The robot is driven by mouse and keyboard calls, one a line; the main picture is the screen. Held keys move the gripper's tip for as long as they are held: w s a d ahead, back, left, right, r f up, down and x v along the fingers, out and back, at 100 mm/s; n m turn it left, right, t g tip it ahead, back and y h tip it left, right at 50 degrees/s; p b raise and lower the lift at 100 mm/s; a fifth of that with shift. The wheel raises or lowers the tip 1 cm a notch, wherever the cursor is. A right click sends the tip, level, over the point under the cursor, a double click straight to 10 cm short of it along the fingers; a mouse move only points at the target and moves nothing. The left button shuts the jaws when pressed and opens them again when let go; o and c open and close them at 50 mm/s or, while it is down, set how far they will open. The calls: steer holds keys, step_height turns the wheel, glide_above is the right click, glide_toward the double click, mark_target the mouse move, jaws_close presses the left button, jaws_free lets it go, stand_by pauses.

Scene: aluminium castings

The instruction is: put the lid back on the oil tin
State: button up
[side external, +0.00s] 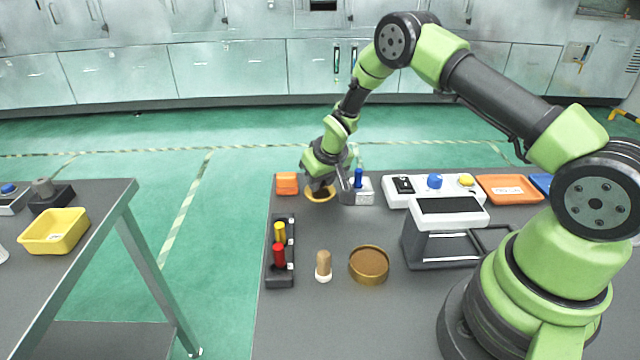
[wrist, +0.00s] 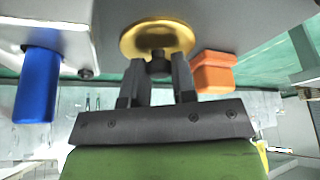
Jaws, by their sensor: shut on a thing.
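The oil tin (side external: 369,279) is a round, brass-coloured tin standing uncovered near the middle of the table. The lid (side external: 320,196) is a round golden disc at the back of the table, behind and left of the tin. My gripper (side external: 320,182) is above the lid. In the wrist view the fingers of my gripper (wrist: 158,68) are shut on the dark knob at the centre of the lid (wrist: 157,36). I cannot tell whether the lid touches the table or hangs just above it.
An orange block (side external: 287,183) is left of the lid; a grey fixture with a blue handle (side external: 358,180) is close on its right. A black rack (side external: 280,270) and a cork-topped piece (side external: 323,264) stand left of the tin. A screened device (side external: 448,212) stands to its right.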

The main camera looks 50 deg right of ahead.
step_height(320, 180, up, 9)
steer(key=shift+f, duration=0.1)
steer(key=shift+s+a+r, duration=0.1)
steer(key=shift+a+r, duration=0.05)
steer(key=shift+r, duration=0.15)
steer(key=s+a+m+g+h, duration=0.1)
steer(key=s+a+m+g, duration=0.3)
steer(key=s+m, duration=0.65)
steer(key=s+a+m+g+h, duration=0.2)
steer(key=s+a+m, duration=0.4)
steer(key=s+m, duration=0.45)
steer(key=shift+w+a+f, duration=0.1)
steer(key=shift+w+f, duration=0.1)
steer(key=shift+f, duration=1.5)
steer(key=shift+w+f, duration=0.2)
steer(key=shift+f, duration=1.45)
steer(key=shift+f, duration=0.15)
